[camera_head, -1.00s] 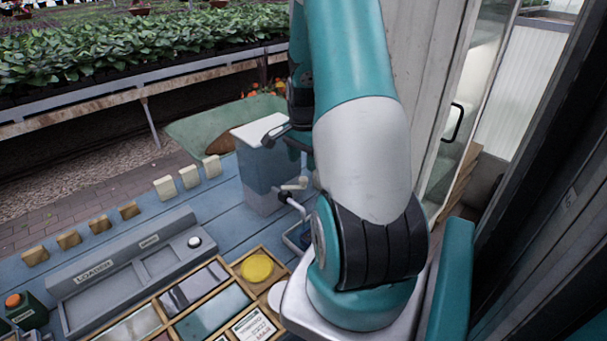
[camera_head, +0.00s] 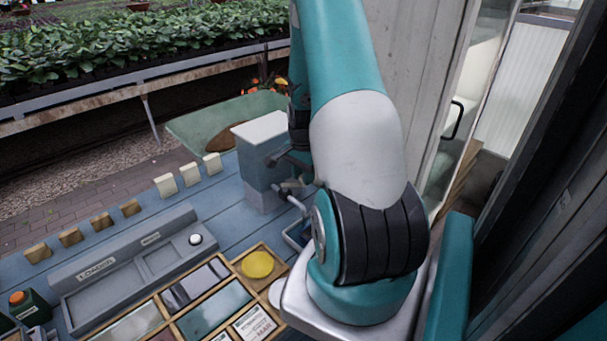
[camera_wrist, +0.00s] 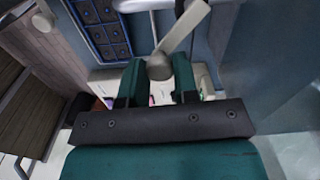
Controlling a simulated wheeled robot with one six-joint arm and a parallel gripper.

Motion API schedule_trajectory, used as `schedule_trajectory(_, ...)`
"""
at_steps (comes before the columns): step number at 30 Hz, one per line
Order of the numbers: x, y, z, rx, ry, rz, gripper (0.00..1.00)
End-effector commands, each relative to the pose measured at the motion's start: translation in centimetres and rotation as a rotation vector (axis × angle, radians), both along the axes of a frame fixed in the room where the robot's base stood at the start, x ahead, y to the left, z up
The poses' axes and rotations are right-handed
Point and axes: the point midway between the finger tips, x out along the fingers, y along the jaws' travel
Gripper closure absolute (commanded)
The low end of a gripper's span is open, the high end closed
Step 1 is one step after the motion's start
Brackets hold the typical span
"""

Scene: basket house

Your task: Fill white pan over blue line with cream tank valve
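The tank (camera_head: 264,160) stands on the blue table, with a pale cream lid and a blue-grey body. Its valve (camera_head: 291,187) sits low on its right side, partly hidden by my arm. In the wrist view a cream lever (camera_wrist: 186,25) with a round knob shows at the fingertips of my gripper (camera_wrist: 158,75). The two teal fingers stand apart on either side of the knob; I cannot tell whether they press on it. A pale-rimmed frame or pan (camera_head: 296,234) shows below the valve, mostly behind my arm. No blue line can be made out.
A grey loader tray (camera_head: 120,262) and a wooden divided box (camera_head: 225,300) with a yellow disc lie at the front left. Several small blocks (camera_head: 165,186) line the table's far edge. A wall (camera_head: 420,90) rises on the right.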

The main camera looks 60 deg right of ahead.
Motion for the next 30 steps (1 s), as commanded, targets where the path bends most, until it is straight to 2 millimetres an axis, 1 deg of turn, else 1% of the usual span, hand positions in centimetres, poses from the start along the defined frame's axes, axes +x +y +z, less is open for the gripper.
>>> schedule_trajectory(5, 0.1, -0.1, 0.0, 0.0, 0.0, 0.013, 0.96)
schedule_trajectory(11, 0.3, -0.4, 0.0, 0.0, -0.001, 0.09, 0.96)
schedule_trajectory(24, 1.5, -1.6, 0.0, -0.001, -0.001, 0.402, 0.96)
schedule_trajectory(30, 2.0, -1.9, 0.0, -0.002, -0.001, 0.514, 0.96)
